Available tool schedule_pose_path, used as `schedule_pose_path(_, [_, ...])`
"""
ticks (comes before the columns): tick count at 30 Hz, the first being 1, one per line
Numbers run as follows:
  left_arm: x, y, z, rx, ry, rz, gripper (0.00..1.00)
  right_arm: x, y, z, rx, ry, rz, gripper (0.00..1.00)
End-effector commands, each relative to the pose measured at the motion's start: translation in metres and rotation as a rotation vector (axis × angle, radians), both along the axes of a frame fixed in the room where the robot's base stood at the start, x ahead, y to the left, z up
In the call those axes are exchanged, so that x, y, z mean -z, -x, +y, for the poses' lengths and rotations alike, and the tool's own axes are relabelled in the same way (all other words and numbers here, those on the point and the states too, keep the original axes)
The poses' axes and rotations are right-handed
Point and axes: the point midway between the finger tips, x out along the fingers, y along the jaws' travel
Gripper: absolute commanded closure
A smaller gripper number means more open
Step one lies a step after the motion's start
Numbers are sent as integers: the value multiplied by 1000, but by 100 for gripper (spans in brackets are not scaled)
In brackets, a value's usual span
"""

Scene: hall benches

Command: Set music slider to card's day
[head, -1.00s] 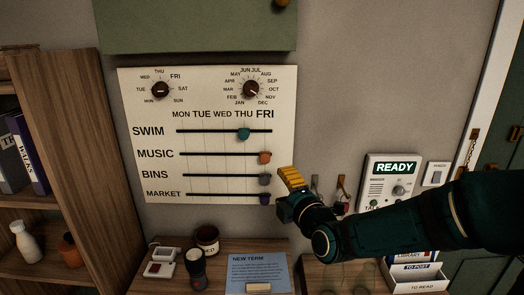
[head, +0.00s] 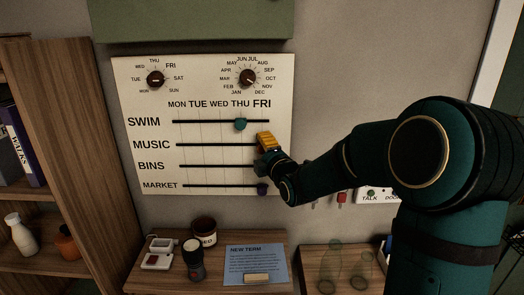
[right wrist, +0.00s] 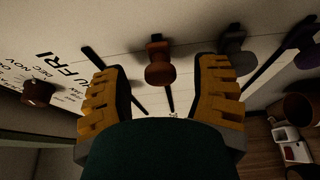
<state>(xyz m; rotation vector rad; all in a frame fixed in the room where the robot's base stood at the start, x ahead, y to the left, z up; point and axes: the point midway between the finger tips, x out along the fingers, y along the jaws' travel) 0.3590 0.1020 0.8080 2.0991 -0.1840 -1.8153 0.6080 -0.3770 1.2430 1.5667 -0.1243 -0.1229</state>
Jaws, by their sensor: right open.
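The wall planner board (head: 150,95) carries day columns MON to FRI and rows SWIM, MUSIC, BINS and MARKET. The orange music knob (right wrist: 160,68) shows in the right wrist view, between the yellow fingers of my open right gripper (right wrist: 160,85); no contact is visible. In the head view my right gripper (head: 266,143) covers this knob at the FRI end of the music slot (head: 215,145). The blue NEW TERM card (head: 250,262) lies on the bench below; its small print is unreadable. My left gripper is out of view.
The teal swim knob (head: 240,124) is at THU. The grey bins knob (right wrist: 234,48) is beside one finger in the wrist view. The purple market knob (head: 262,189) is at FRI. A dark jar (head: 204,231) and a black torch-like object (head: 194,260) stand on the bench.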

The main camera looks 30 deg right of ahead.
Motion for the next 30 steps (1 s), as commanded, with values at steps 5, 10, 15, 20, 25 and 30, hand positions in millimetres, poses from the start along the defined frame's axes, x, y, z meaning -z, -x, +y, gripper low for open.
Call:
schedule_pose_path(5, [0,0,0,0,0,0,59,0,-9,-2,0,1,1,39])
schedule_pose_path(10, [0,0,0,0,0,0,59,0,-10,-2,0,0,1,39])
schedule_pose_path(15, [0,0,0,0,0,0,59,0,-10,-2,0,0,1,54])
schedule_pose_path(20, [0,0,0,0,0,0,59,0,-10,-1,0,0,1,100])
schedule_pose_path(25, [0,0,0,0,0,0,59,0,-12,1,-1,0,0,100])
schedule_pose_path(30, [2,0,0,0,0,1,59,0,-30,30,-6,0,0,100])
